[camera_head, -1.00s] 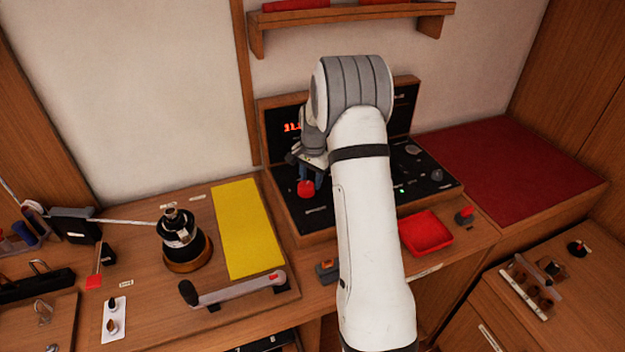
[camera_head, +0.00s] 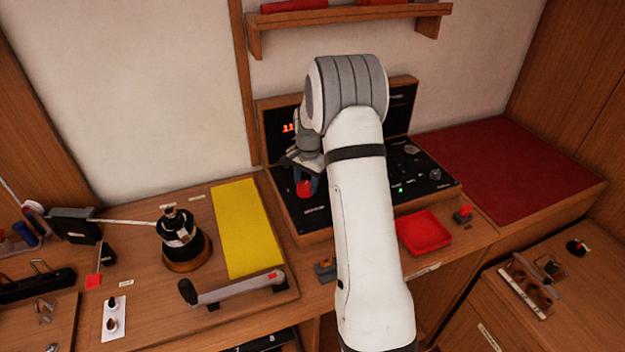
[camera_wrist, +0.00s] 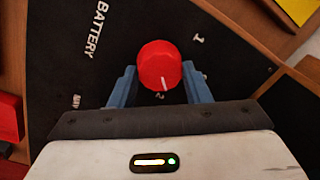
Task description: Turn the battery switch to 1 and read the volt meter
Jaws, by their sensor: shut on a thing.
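The red battery switch knob (camera_wrist: 158,62) sits on the black panel beside the word BATTERY in the wrist view. Its white mark points down the picture, close to a label that looks like 2. The label 1 (camera_wrist: 199,38) is to the upper right of the knob. My gripper (camera_wrist: 158,72) is shut on the knob, one blue finger on each side. In the head view the knob (camera_head: 304,189) shows below my gripper (camera_head: 306,180).
A red tray (camera_head: 425,232) sits right of my arm, with a small red-topped lever (camera_head: 463,213) beside it. A yellow mat (camera_head: 240,230), a dark winch (camera_head: 182,240) and a grey handle (camera_head: 235,288) lie to the left. A shelf (camera_head: 350,15) hangs above.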

